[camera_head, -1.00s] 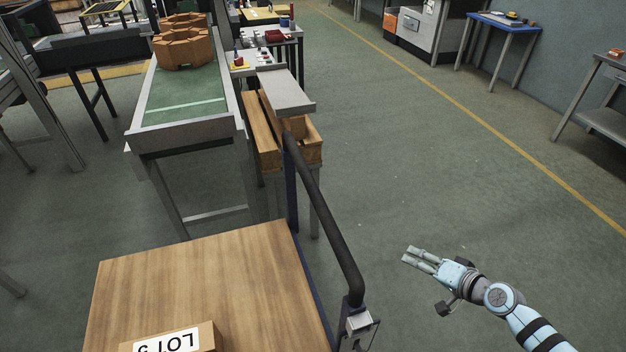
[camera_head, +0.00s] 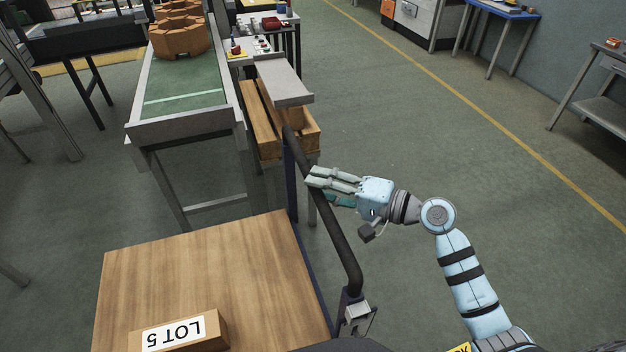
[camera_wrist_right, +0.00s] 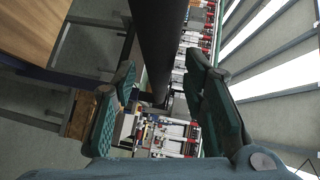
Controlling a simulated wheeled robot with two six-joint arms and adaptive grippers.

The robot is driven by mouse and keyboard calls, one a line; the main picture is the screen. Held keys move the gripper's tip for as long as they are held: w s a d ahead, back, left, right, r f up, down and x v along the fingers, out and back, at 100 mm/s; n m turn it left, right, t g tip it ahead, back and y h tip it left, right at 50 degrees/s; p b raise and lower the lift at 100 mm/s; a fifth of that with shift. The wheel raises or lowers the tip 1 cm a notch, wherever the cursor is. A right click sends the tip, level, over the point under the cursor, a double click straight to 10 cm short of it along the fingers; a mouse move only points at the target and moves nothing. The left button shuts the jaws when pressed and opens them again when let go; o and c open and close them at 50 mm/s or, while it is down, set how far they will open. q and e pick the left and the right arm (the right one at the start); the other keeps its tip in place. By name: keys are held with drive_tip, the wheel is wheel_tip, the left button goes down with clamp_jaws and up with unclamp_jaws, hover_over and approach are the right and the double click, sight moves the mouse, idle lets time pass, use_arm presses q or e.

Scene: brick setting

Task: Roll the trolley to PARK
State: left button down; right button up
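The trolley has a wooden deck (camera_head: 200,265) and a dark bar handle (camera_head: 343,250) on its right side. A box labelled LOT 5 (camera_head: 180,332) lies on the deck near the bottom edge. My right gripper (camera_head: 321,188) is at the upper part of the handle. In the right wrist view, the handle (camera_wrist_right: 160,40) runs between the two spread green finger pads, with gaps visible beside it, so the fingers are open around it. Whether a pad touches it I cannot tell. My left gripper is not in view. No PARK marking shows.
A green-topped conveyor table (camera_head: 185,90) holding brown octagonal parts stands ahead of the trolley. The floor to the right is open, crossed by a yellow line (camera_head: 500,130). A blue table (camera_head: 500,12) and a grey bench (camera_head: 600,105) stand at the right.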

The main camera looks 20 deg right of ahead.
drive_tip(key=shift+x, duration=1.35)
drive_tip(key=shift+d, duration=0.1)
drive_tip(key=shift+c, duration=0.5)
clamp_jaws()
